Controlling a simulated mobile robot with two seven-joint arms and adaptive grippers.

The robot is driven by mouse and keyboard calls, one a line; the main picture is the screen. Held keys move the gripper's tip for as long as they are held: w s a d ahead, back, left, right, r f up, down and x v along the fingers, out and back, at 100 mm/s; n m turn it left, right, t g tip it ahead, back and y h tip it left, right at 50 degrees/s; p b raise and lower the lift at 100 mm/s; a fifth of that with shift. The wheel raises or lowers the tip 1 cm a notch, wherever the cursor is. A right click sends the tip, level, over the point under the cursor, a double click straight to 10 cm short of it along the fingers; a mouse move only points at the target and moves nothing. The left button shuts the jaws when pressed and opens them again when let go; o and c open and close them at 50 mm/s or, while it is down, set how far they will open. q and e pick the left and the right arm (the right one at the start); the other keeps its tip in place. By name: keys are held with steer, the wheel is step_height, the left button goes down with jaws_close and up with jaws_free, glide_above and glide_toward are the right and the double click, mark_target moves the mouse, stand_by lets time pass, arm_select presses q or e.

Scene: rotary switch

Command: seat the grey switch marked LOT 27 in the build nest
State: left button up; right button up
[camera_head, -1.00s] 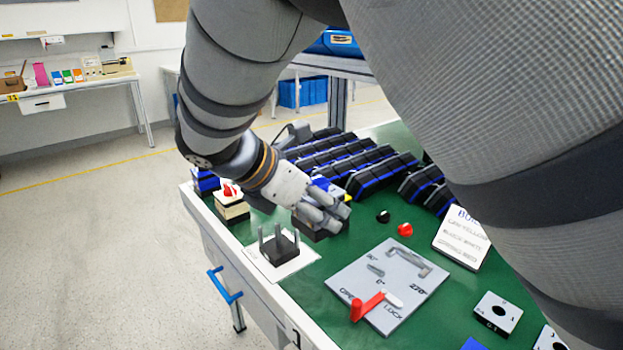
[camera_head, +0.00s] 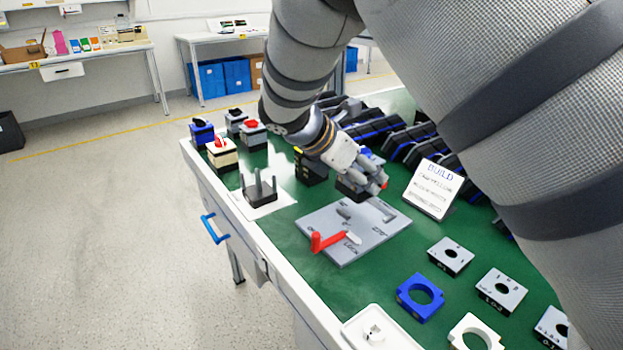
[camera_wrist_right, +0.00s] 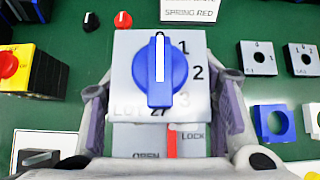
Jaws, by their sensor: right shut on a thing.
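The grey switch marked LOT 27 (camera_wrist_right: 158,88) has a blue knob with a white bar and is clasped between the two fingers of my right gripper (camera_wrist_right: 160,112). In the head view my right gripper (camera_head: 366,178) is at the far side of the grey plate with OPEN and LOCK marks (camera_head: 378,236), apparently the build nest. The switch's dark body (camera_head: 350,190) shows under the fingers; whether it touches the plate is hidden. The plate's red lever (camera_head: 325,241) lies at its near side. My left gripper is not in view.
A black block with upright prongs (camera_head: 262,192) stands on a white sheet left of the plate. A BUILD card (camera_head: 433,188) stands behind right. Other switches (camera_head: 222,153) stand at the left corner. Grey plates (camera_head: 450,255) and a blue ring (camera_head: 420,298) lie front right.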

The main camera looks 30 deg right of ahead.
steer(key=x, duration=0.4)
steer(key=shift+f, duration=0.6)
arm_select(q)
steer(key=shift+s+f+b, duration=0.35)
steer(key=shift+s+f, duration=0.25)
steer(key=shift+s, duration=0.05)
arm_select(e)
steer(key=shift+w+d+f, duration=0.1)
steer(key=shift+d+f, duration=0.05)
steer(key=shift+f, duration=0.75)
steer(key=shift+d+f, duration=0.2)
steer(key=shift+f, duration=0.7)
steer(key=shift+f, duration=0.15)
steer(key=o, duration=1.3)
